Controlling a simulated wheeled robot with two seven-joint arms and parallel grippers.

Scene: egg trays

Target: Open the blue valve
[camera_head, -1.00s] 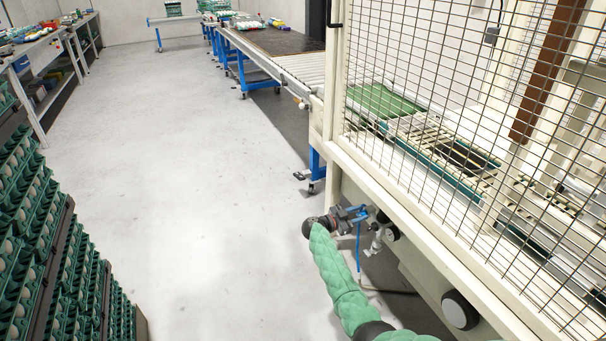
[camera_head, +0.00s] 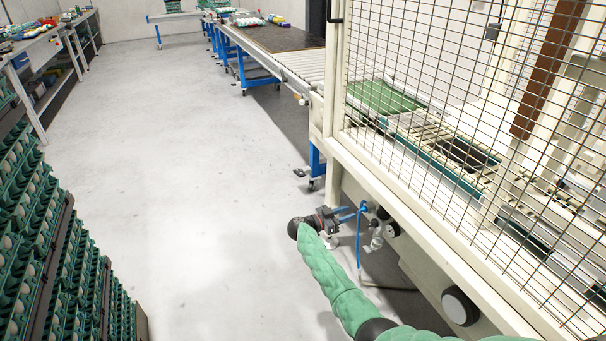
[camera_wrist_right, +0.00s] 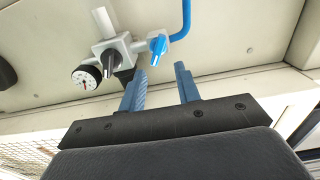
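My right gripper (camera_wrist_right: 160,68) is open and empty. Its two blue fingers point toward the fitting, with the knob in front of the gap between them and a little left of centre. In the head view my right gripper (camera_head: 345,214) is just left of the fitting (camera_head: 377,235); the knob itself is too small to make out there. My left gripper is not in view.
A black knob (camera_wrist_right: 112,62) and a round gauge (camera_wrist_right: 87,77) sit left of the blue valve on the cream machine panel. The wire-mesh guard (camera_head: 470,110) rises above. Egg tray stacks (camera_head: 60,250) stand at left. The floor (camera_head: 190,190) between is clear.

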